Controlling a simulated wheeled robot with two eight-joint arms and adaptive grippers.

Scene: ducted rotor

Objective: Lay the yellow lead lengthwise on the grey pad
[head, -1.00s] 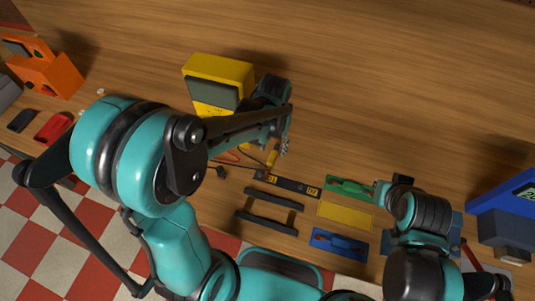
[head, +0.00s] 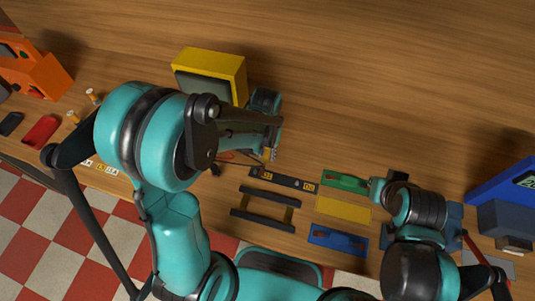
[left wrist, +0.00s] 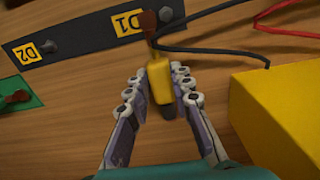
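The yellow lead (left wrist: 160,82) shows in the left wrist view as a short yellow body with a dark end. Its far end lies close to the D1 end of a black strip. My left gripper (left wrist: 158,85) has its fingers on either side of the yellow body, with a narrow gap on the left; firm contact is not visible. In the head view my left gripper (head: 270,153) is low over the table in front of the yellow box. A pale grey flat piece (head: 497,264), possibly the grey pad, is partly hidden at lower right. My right gripper's fingers are hidden.
The black labelled strip (head: 283,180) lies near my left gripper, with black and red wires (left wrist: 215,38). The yellow box (head: 225,65) stands behind. Green (head: 343,181), yellow (head: 343,209) and blue (head: 338,237) plates lie to the right. The back table is clear.

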